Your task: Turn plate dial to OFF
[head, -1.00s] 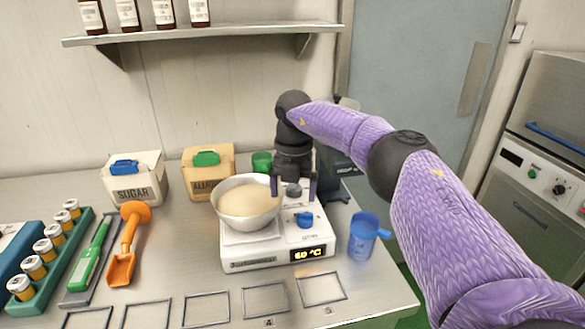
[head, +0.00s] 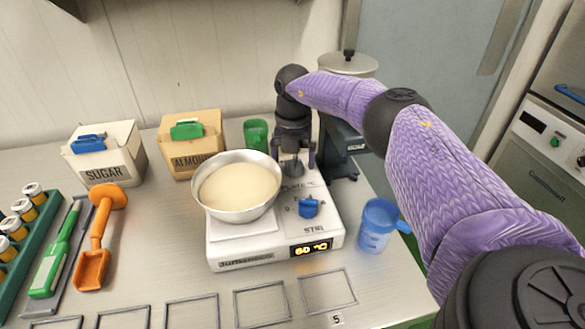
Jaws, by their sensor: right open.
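The white hot plate (head: 226,251) stands on the steel bench, its display reading 60 °C. A steel bowl (head: 212,207) of pale mass sits on its left part. My left gripper is not in view.
A blue jug (head: 376,229) stands right of the hot plate. A green cup (head: 256,134), an almond box (head: 191,141) and a sugar box (head: 105,158) stand behind. An orange scoop (head: 98,235) lies left. Empty frames (head: 259,304) line the front. A lidded pot (head: 347,64) is behind my right arm.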

